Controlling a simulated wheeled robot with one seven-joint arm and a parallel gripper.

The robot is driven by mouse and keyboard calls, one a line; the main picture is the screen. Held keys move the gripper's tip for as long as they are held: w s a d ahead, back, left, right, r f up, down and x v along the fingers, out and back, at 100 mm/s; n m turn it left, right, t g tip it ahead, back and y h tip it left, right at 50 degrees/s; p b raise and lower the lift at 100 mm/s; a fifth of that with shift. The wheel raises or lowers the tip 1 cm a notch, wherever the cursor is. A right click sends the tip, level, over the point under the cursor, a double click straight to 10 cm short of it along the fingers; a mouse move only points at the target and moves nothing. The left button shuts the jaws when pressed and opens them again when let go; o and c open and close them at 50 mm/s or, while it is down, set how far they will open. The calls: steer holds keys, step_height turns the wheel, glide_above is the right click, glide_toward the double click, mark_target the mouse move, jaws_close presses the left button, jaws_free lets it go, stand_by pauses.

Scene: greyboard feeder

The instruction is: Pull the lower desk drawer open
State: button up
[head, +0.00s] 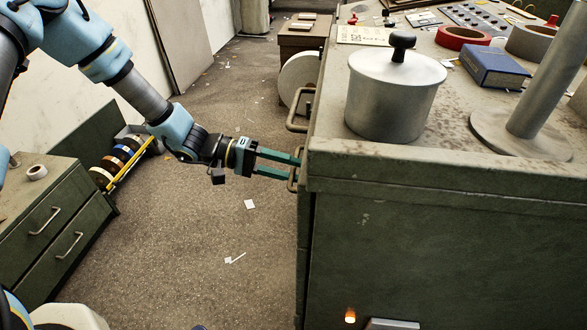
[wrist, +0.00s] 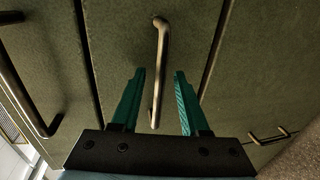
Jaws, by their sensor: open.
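The green-grey desk (head: 450,190) fills the right of the head view, with drawer handles along its left side. My gripper (head: 296,167) reaches that side from the left, its two green fingers at a handle (head: 292,182). In the wrist view, my open gripper (wrist: 160,73) has one finger on each side of a metal bar handle (wrist: 161,45) on a drawer front (wrist: 125,30). I see a gap between the fingers and the bar. The drawer front looks closed. Whether this is the lower drawer I cannot tell.
Another handle (head: 298,108) sits farther along the desk side. In the wrist view, more handles show at left (wrist: 22,98) and lower right (wrist: 268,136). A lidded pot (head: 395,95) stands on the desk top. A low drawer cabinet (head: 55,215) stands at left. Open floor (head: 190,250) lies between.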

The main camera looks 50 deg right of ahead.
steer(key=shift+s+d+f, duration=0.1)
steer(key=shift+s+d, duration=0.05)
steer(key=shift+s, duration=0.15)
jaws_close()
stand_by(1.3)
